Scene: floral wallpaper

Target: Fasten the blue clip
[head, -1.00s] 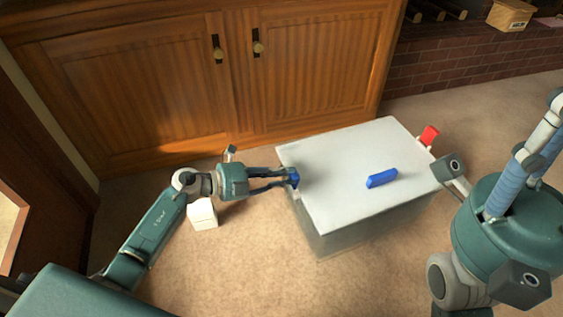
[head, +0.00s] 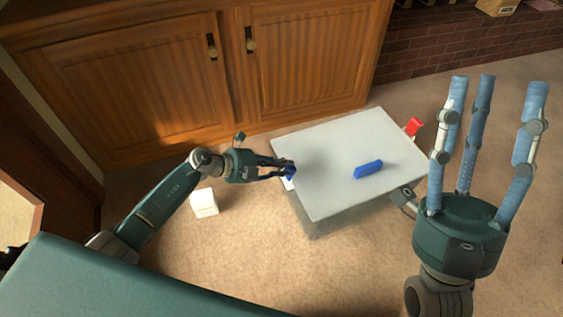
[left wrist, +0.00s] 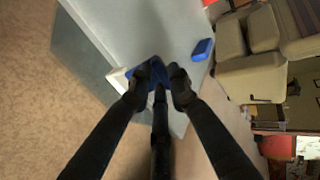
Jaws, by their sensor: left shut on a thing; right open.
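A large box with a pale grey lid (head: 318,150) stands on the carpet. The blue clip (head: 292,172) is at the lid's left edge, and a white piece (head: 289,184) shows just below it. My left gripper (head: 287,169) is shut on the blue clip and partly hides it. In the left wrist view the blue clip (left wrist: 151,71) sits between the dark fingertips (left wrist: 158,78), at the box edge beside the white piece (left wrist: 118,79). My right gripper (head: 485,130) is open and empty, fingers pointing up, right of the box.
A blue handle (head: 368,169) lies on the lid. A red clip (head: 414,127) sticks out at the lid's right edge. A small white cube (head: 204,202) is on the floor near my left arm. A wooden cabinet (head: 190,75) stands behind the box. Carpet in front is clear.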

